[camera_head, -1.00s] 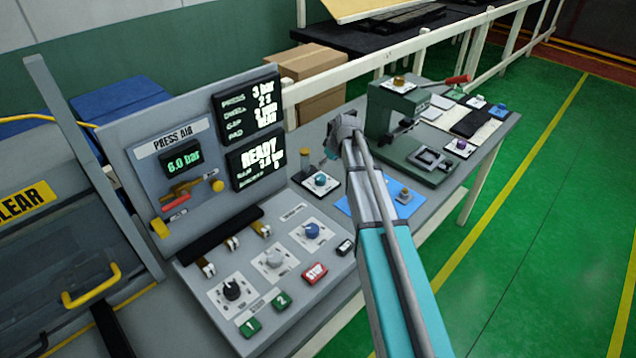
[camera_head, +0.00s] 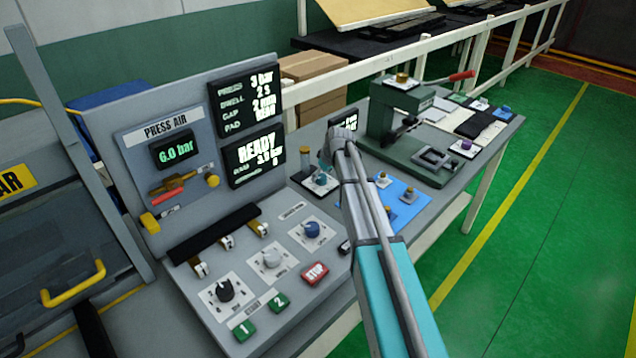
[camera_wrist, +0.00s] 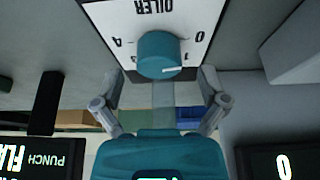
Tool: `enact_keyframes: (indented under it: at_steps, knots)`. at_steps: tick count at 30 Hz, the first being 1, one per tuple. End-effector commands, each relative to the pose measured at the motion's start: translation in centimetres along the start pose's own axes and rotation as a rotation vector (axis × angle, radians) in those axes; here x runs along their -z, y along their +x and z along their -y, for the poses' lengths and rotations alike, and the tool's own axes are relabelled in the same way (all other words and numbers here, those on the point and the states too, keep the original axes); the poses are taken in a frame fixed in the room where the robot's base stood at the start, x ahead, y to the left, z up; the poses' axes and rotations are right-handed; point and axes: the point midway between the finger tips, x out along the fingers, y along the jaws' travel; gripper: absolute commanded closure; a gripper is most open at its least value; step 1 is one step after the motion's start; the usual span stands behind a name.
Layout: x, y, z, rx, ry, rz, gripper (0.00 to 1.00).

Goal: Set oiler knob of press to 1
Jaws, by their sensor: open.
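The oiler knob (camera_wrist: 158,52) is a teal round knob on a white plate (camera_wrist: 108,18) marked OILER, upside down in the wrist view. A white pointer mark shows on its lower right edge, near the 1; the exact setting is hard to tell. In the head view the knob (camera_head: 320,181) sits on the press bench, just below the arm's end. My gripper (camera_wrist: 162,76) is open and empty. Its fingers stand apart on the left and right, with the knob between and just beyond their tips. Contact is not visible.
A blue mat (camera_head: 408,214) and a green hand press (camera_head: 385,140) stand to the right. The display reads READY (camera_head: 254,156).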

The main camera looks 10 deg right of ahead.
Motion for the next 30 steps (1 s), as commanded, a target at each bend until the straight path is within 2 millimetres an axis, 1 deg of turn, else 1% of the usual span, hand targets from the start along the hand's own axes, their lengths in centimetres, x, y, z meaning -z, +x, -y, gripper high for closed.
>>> enact_keyframes:
  at_steps: [1,6,20,21,23,24,29,30]
  knots:
    - [-0.08,0.69,-0.04,0.000,0.000,0.000,0.07]
    - [-0.06,1.41,-0.04,0.000,0.000,0.000,0.07]
    - [-0.04,1.62,-0.08,-0.001,0.001,0.000,0.07]
    - [-0.04,1.62,-0.09,-0.001,0.001,0.000,0.11]
    - [-0.05,1.62,-0.09,-0.001,0.001,0.000,0.22]
    - [-0.05,1.61,-0.10,-0.001,0.001,0.000,0.29]
    - [-0.07,1.61,-0.11,-0.001,0.002,0.000,0.59]
    - [-0.07,1.61,-0.11,0.000,0.002,0.000,0.66]
